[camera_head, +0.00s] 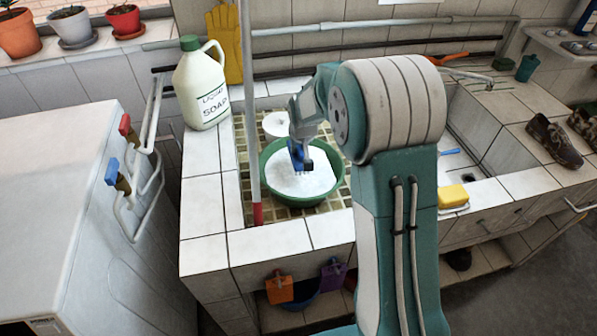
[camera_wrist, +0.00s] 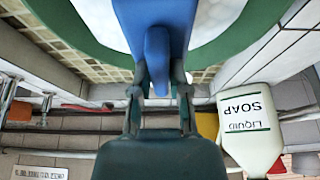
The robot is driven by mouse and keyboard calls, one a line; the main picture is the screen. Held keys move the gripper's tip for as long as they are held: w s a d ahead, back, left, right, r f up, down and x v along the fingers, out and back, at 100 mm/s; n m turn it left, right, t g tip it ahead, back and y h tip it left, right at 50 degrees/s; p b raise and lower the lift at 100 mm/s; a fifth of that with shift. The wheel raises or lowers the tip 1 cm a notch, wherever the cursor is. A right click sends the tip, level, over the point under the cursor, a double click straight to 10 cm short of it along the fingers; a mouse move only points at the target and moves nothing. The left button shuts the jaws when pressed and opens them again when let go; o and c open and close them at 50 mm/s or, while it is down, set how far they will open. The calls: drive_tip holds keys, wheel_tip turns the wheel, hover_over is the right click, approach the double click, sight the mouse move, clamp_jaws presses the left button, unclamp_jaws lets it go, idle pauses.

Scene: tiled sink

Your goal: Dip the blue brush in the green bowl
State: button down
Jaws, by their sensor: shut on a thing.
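The green bowl (camera_head: 266,180) stands in the tiled basin and holds white, foamy-looking contents. The blue brush (camera_head: 307,158) is in my gripper (camera_head: 299,143), over the middle of the bowl. Its bristle end points down at the white contents; I cannot tell whether it touches them. In the wrist view my gripper (camera_wrist: 160,88) is shut on the brush (camera_wrist: 170,22), with a finger on each side of its handle. The bowl's green rim (camera_wrist: 72,32) curves behind the brush there, and the bristles are hidden.
A liquid soap jug (camera_head: 200,88) stands on the ledge behind left. A red-ended pole (camera_head: 245,110) stands upright left of the bowl. A white roll-like object (camera_head: 275,124) is behind the bowl. A yellow sponge (camera_head: 453,195) lies to the right, by the other basin.

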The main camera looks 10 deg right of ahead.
drive_tip(key=shift+r, duration=2.25)
